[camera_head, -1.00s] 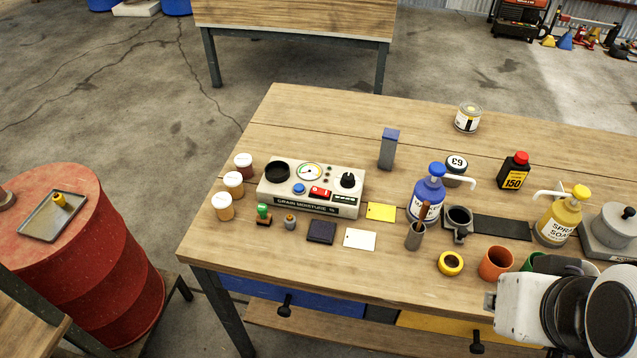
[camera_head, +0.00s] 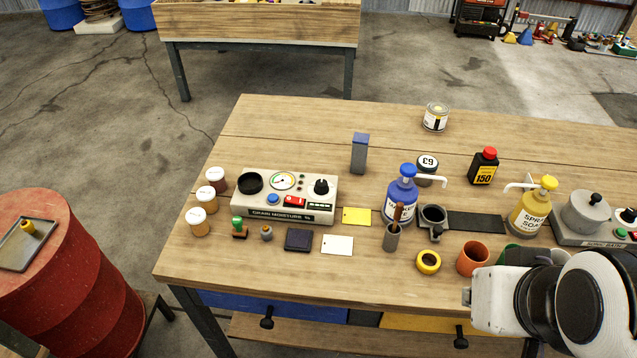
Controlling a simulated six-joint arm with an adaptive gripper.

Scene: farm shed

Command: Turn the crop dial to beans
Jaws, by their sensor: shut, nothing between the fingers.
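The grain moisture meter (camera_head: 288,212), a pale box with a dark front label, stands on the left part of the wooden table. Its black crop dial (camera_head: 321,187) sits at the right end of the top panel, with small marks around it too small to read. Which crop the pointer indicates cannot be told. The panel also has a black round cup (camera_head: 249,182), a gauge (camera_head: 283,180), a blue button (camera_head: 273,199) and a red switch (camera_head: 294,201). Part of my arm shows at the lower right, well away from the meter. My gripper is not in view.
Lidded jars (camera_head: 206,198) stand left of the meter. A green-handled stamp (camera_head: 238,228), small weight (camera_head: 266,233), dark pad (camera_head: 298,239) and white card (camera_head: 337,245) lie in front. A yellow card (camera_head: 356,216) and blue pump bottle (camera_head: 402,195) are to its right. A blue-topped block (camera_head: 359,153) stands behind.

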